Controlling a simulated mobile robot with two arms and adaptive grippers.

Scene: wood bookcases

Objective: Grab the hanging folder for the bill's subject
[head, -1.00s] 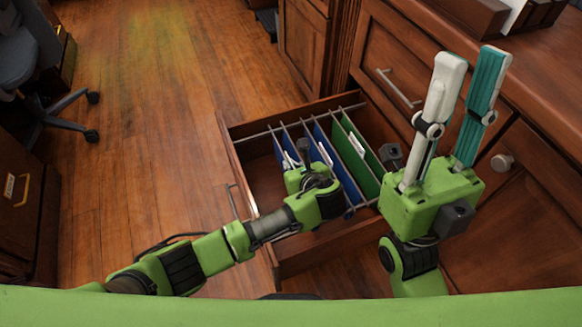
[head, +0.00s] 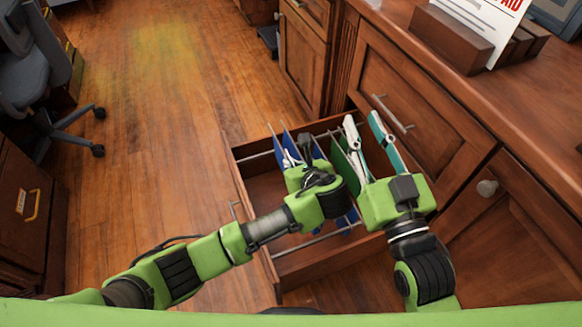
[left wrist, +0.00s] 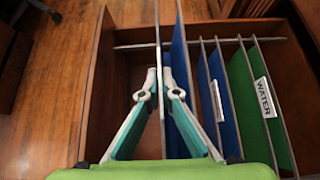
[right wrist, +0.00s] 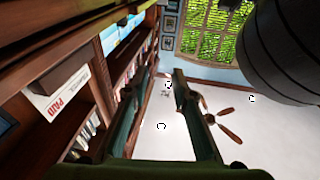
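The open drawer (head: 250,185) holds blue and green hanging folders. In the left wrist view, a green folder (left wrist: 240,85) carries a label reading WATER. A blue folder (left wrist: 220,95) beside it has a label I cannot read. My left gripper (left wrist: 161,88) is shut on the near panel of the leftmost blue folder (left wrist: 178,50), whose panels stand higher than the others; its label is hidden. A bill (head: 490,22) stands on the counter, partly out of frame, with red "PAID" lettering (right wrist: 58,105). My right gripper (head: 362,122) is open and empty above the drawer's right side.
The wooden counter (head: 450,75) and cabinets border the drawer on the right. A wooden holder (head: 450,38) supports the bill. An office chair (head: 35,85) stands at left. The wood floor left of the drawer is clear.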

